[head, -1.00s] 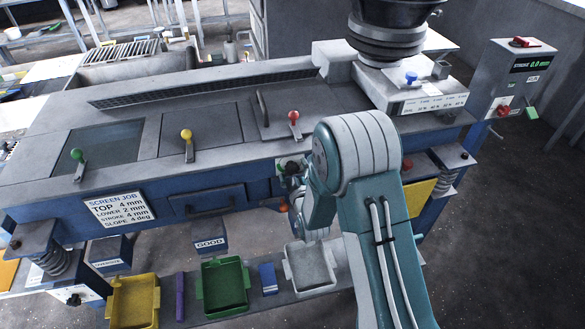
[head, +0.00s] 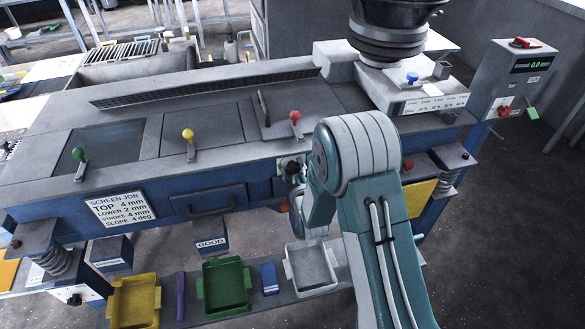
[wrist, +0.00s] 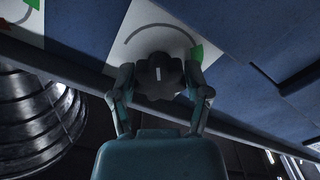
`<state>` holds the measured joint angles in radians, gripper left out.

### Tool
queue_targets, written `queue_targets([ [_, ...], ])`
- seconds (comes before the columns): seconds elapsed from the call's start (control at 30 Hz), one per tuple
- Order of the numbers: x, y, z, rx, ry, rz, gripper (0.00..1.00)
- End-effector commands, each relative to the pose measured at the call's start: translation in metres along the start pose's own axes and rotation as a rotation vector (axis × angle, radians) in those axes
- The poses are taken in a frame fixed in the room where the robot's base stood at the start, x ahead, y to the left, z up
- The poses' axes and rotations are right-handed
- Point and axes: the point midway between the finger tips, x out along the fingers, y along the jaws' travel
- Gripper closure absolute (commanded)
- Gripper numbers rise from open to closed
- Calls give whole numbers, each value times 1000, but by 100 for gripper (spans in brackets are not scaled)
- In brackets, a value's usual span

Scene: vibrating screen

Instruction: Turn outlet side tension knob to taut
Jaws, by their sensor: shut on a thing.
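In the wrist view a dark lobed knob (wrist: 160,74) with a short white pointer line sits in front of a white plate (wrist: 133,18). The plate has a grey arc and a green mark (wrist: 197,53) at its right side. The pointer stands nearly upright in the picture, away from the green mark. My gripper (wrist: 160,84) is shut on the knob, one finger on each side. In the head view my wrist is at the machine's blue front rail (head: 262,185), and my arm hides much of this area.
A ringed, rounded part (wrist: 45,125) is close at the left in the wrist view. In the head view, yellow (head: 134,303), green (head: 224,287) and white bins (head: 311,268) stand below the rail. A control box (head: 512,80) is at the right.

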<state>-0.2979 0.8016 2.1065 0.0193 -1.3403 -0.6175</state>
Motion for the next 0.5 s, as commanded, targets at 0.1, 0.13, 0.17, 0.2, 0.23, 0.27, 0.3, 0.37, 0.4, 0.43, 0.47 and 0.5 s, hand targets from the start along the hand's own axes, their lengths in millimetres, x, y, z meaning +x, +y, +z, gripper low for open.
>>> queue_targets([
  [0.1,-1,-2,2,60,-6,-6,85],
  [0.13,-1,-2,2,79,-6,-6,85],
  [0.17,-1,-2,2,101,-7,-6,85],
  [0.2,-1,-2,2,131,-7,-6,85],
  [0.23,-1,-2,2,155,-7,-6,85],
  [0.27,-1,-2,2,180,-7,-6,85],
  [0.3,-1,-2,2,216,-7,-6,85],
  [0.37,-1,-1,2,272,-8,-6,85],
  [0.4,-1,-1,2,309,-8,-6,85],
  [0.43,-1,-1,3,338,-8,-6,85],
  [0.47,-1,-1,3,367,-9,-6,85],
  [0.5,-1,-1,3,405,-9,-6,85],
])
